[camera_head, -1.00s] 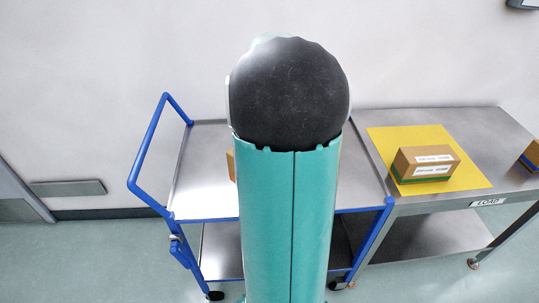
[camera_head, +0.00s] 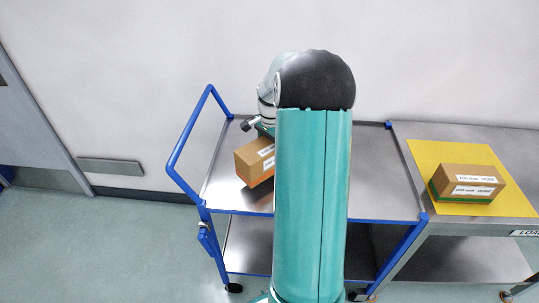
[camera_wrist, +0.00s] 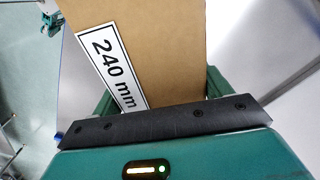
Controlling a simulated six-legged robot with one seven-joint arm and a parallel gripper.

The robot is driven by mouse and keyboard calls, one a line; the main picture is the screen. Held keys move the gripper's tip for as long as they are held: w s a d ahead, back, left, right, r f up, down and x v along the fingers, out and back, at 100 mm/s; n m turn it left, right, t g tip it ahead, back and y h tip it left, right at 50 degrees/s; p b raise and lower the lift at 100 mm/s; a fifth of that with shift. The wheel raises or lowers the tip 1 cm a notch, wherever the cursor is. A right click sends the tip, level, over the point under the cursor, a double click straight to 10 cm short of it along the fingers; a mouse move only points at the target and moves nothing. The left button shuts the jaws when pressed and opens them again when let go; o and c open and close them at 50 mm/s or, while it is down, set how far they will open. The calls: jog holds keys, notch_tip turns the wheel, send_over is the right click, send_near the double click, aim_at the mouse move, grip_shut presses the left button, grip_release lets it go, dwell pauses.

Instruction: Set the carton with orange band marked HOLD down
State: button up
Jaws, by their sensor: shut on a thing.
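The carton with the orange band (camera_head: 256,162) is at the left part of the blue-railed cart's top, partly hidden by my arm in the head view. The orange shows along its lower edge. I cannot tell whether it touches the cart top (camera_head: 225,185). In the wrist view the brown carton (camera_wrist: 165,40) fills the space beyond my gripper (camera_wrist: 160,105), with a "240 mm" label on its face. My gripper is shut on this carton; its fingers are mostly hidden. The word HOLD cannot be read.
A carton with a green band (camera_head: 468,184) sits on a yellow mat (camera_head: 425,155) on the steel table (camera_head: 405,132) at right. The cart's blue handle (camera_head: 187,143) rises at the left. The cart top right of my arm (camera_head: 380,180) is clear.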

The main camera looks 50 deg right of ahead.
jog(key=shift+w+f, duration=0.2)
jog(key=shift+f, duration=0.75)
jog(key=shift+w+f, duration=0.2)
jog(key=shift+f, duration=0.75)
jog(key=shift+f, duration=0.1)
jog(key=o, duration=1.6)
jog(key=shift+f, duration=0.1)
notch_tip(320, 180, up, 12)
jog(key=shift+a+r, duration=0.1)
jog(key=shift+r, duration=0.15)
